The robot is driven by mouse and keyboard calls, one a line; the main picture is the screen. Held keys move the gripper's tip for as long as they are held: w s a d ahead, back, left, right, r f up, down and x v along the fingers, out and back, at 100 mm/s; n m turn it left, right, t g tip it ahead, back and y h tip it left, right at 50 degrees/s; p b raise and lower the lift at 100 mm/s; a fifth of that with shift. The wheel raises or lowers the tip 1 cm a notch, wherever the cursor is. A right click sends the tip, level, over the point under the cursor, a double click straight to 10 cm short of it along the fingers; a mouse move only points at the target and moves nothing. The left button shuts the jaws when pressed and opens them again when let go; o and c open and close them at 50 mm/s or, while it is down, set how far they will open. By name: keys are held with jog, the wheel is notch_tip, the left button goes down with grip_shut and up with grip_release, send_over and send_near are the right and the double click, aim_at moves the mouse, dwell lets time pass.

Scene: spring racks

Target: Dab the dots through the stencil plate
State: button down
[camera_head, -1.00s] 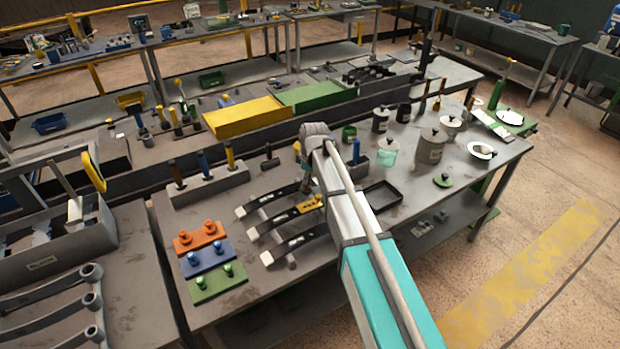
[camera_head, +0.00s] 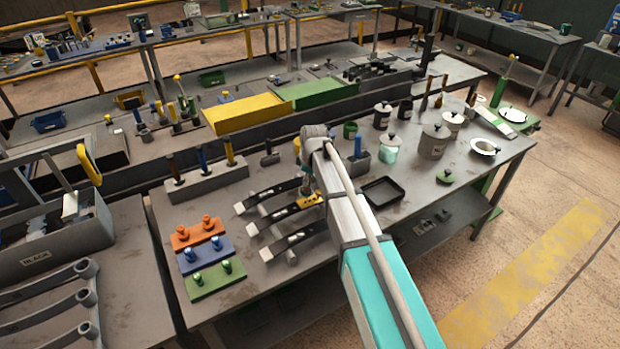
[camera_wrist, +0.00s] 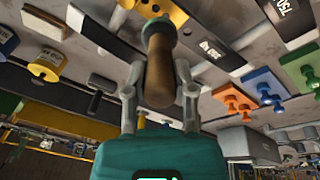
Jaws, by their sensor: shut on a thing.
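My gripper (camera_wrist: 160,88) is shut on a dabber (camera_wrist: 160,65) with a brown wooden handle and a teal collar. The dabber's far end points at a yellow stencil plate (camera_wrist: 166,10) at the top of the wrist view; whether it touches the plate is unclear. In the head view the yellow stencil plate (camera_head: 310,201) lies on the middle of three dark leaf springs (camera_head: 285,213), partly hidden by my arm. My gripper (camera_head: 303,180) is above the springs there, mostly hidden. I cannot make out dots on the spring.
Orange (camera_head: 197,232), blue (camera_head: 205,255) and green (camera_head: 216,279) plates with knobs lie left of the springs. A grey holder (camera_head: 207,183) with upright handles stands behind. A black tray (camera_head: 382,191) and several pots are to the right. The bench's front edge is clear.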

aim_at(307, 192)
jog(key=shift+f+b, duration=0.95)
jog(key=shift+f, duration=0.3)
jog(key=shift+f+b, duration=0.5)
jog(key=shift+b, duration=0.05)
dwell(1.9)
jog(key=shift+r+p, duration=3.5)
jog(key=shift+p, duration=0.05)
jog(key=shift+f, duration=0.15)
